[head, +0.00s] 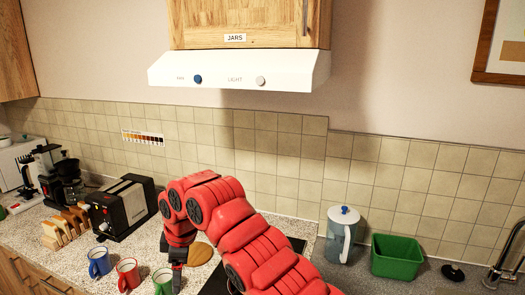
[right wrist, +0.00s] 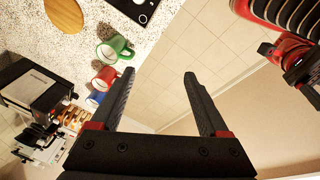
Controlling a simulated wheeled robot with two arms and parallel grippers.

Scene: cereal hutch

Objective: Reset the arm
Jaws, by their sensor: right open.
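My red right arm reaches up and over the counter in the head view, its gripper (head: 178,279) pointing down just right of the green mug. In the right wrist view the right gripper (right wrist: 158,75) has its two black fingers wide apart with nothing between them. The green mug (head: 162,281), red mug (head: 128,274) and blue mug (head: 98,262) stand in a row, apart from the fingers in the wrist view. My left arm is absent from the head view; a red and dark part of mine at the wrist view's right edge is unclear.
A black toaster (head: 122,207), toast rack (head: 66,228) and coffee maker (head: 66,180) stand left. A round wooden board (head: 201,254) lies by the arm. A pitcher (head: 342,235) and green bin (head: 397,257) stand right. The range hood (head: 240,72) and jars cabinet hang above.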

